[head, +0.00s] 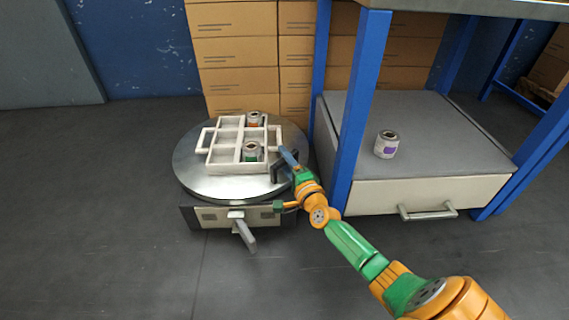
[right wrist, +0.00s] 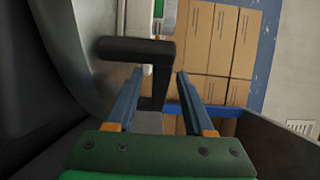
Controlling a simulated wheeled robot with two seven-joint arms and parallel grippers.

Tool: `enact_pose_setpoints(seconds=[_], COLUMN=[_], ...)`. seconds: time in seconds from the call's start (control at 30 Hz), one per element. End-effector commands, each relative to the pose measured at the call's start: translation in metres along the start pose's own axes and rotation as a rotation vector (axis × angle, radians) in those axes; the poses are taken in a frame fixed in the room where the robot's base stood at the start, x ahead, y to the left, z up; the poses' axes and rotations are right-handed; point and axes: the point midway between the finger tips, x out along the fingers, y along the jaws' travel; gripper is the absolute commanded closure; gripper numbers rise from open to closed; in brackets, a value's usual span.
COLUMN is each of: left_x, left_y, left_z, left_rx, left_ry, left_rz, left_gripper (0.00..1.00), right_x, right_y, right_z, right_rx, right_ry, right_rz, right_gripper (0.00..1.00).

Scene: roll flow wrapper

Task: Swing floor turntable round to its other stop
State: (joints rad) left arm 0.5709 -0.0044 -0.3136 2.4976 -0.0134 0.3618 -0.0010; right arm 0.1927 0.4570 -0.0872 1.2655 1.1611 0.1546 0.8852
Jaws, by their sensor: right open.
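The floor turntable (head: 210,186) is a round silver disc on a low base, at the left of centre in the head view. Its black handle (head: 279,166) is on the disc's right edge. In the right wrist view the handle (right wrist: 135,48) is a dark bar with a stem. My right gripper (head: 288,158) is open at the handle. In the right wrist view its two blue fingers (right wrist: 160,74) stand either side of the stem, with gaps showing. Contact is hard to tell. My left gripper is not in view.
A lever (head: 243,235) sticks out of the base front. Boxes (head: 235,53) stand behind.

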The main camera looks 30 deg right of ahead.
Motion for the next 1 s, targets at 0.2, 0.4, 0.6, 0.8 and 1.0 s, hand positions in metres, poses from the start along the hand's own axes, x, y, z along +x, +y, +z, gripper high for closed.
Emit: enact_pose_setpoints(seconds=[0.2, 0.4, 0.6, 0.8, 1.0], left_x=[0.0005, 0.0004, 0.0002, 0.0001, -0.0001], left_y=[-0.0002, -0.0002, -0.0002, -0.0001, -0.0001], left_z=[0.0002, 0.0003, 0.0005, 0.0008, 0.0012], left_rx=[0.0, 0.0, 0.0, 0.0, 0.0], left_ry=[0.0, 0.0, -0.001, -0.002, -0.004], left_rz=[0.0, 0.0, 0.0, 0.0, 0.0], left_gripper=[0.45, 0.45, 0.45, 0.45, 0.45], right_x=[-0.0004, -0.0005, -0.0006, -0.0007, -0.0007], right_y=[-0.0001, 0.0, 0.0002, 0.0003, 0.0005], right_z=[0.0, 0.0, -0.0001, 0.0, 0.0], right_rx=[-0.001, -0.001, -0.001, -0.001, -0.002], right_ry=[0.0, 0.0, 0.0, 0.0, 0.0], right_rz=[0.0, 0.0, 0.0, 0.001, 0.001], right_gripper=[0.83, 1.0, 1.0, 1.0, 1.0])
